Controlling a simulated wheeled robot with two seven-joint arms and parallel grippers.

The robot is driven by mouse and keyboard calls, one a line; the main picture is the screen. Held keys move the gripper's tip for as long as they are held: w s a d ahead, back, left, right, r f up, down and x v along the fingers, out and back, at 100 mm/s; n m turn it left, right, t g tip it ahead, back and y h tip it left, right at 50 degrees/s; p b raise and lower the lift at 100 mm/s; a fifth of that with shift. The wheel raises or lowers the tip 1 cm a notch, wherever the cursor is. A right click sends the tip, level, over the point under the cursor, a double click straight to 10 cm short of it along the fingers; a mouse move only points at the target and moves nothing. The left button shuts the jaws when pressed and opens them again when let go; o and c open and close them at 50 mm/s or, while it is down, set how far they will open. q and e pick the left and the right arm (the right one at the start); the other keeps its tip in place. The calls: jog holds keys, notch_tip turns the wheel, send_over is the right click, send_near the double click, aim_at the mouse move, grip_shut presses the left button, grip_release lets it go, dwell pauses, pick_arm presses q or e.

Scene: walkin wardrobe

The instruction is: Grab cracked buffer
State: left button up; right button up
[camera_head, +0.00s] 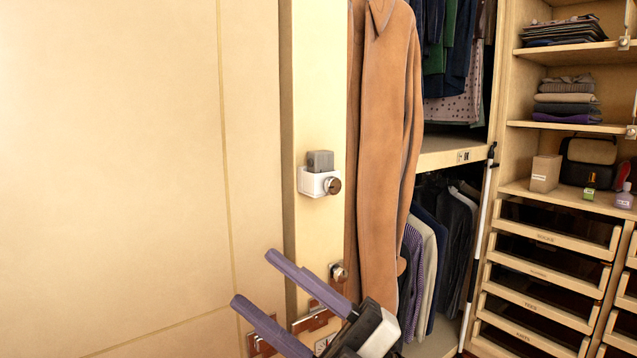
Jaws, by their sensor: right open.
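A small dark grey block (320,162), which looks like the buffer, sits in a white holder (317,182) on the narrow cream wall post. Cracks are too small to make out. My right gripper (253,278) comes in from the bottom, its two purple fingers spread apart and pointing up and left. It is open and empty, below and left of the block, and apart from it in the picture. My left gripper is not in view.
A brown coat (383,150) hangs just right of the post. A second metal knob (338,272) and a hinge-like metal fitting (313,318) are lower on the post, near my gripper. Shelves and drawers (540,271) stand at the right. The left panel (110,170) is bare.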

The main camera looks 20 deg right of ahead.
jog(key=s+a+r+n+g+y, duration=0.25)
jog(key=r+n+g, duration=0.25)
jog(key=n+g, duration=0.3)
jog(key=n+t+h, duration=0.7)
jog(key=h, duration=1.1)
send_near(325, 154)
jog(key=shift+p+x, duration=0.3)
jog(key=shift+x, duration=4.4)
